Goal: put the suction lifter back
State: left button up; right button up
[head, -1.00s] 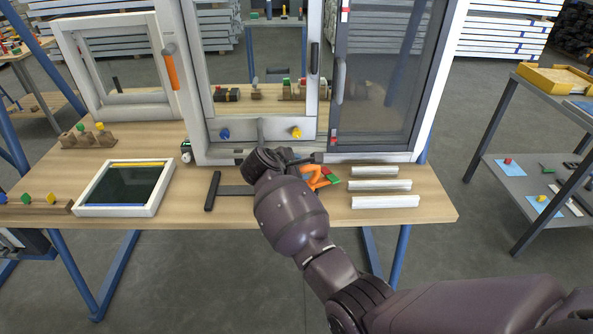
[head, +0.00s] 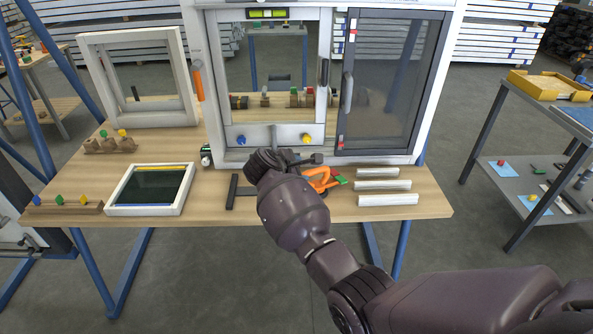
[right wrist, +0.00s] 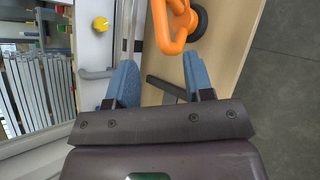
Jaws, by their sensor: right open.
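The suction lifter (head: 320,180), orange with a black cup, lies on the table in front of the window frame, just right of my right gripper in the head view. In the right wrist view, the orange handle and one black cup of the lifter (right wrist: 174,32) show beyond the fingertips, cut off by the top edge. My right gripper (right wrist: 159,64) is open, its two blue-grey fingers apart with nothing between them. In the head view my right gripper (head: 270,160) is low over the table, its fingers mostly hidden by my wrist. My left gripper is out of view.
A tall window frame (head: 215,130) stands behind the gripper. A black T-shaped tool (head: 232,191) and several white strips (head: 388,199) lie on either side. A framed dark pane (head: 148,186) lies left. A grey shelf (head: 530,185) stands right.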

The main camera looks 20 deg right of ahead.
jog(key=shift+s+a+r, duration=0.2)
jog(key=shift+a, duration=0.05)
jog(key=s+d+f+m+t+y, duration=0.1)
jog(key=s+d+f+m+y, duration=0.15)
jog(key=s+f, duration=0.55)
jog(key=s+d+f+m+t+y, duration=0.1)
jog(key=s+d+f+m+y, duration=0.15)
jog(key=s+f, duration=0.45)
jog(key=s+r+m+t+y, duration=0.1)
jog(key=s+m+t+y, duration=0.2)
jog(key=s+m, duration=0.7)
jog(key=s, duration=1.2)
jog(key=shift+s+d+t+y, duration=0.15)
jog(key=shift+d+t+y, duration=0.15)
jog(key=shift+d, duration=0.05)
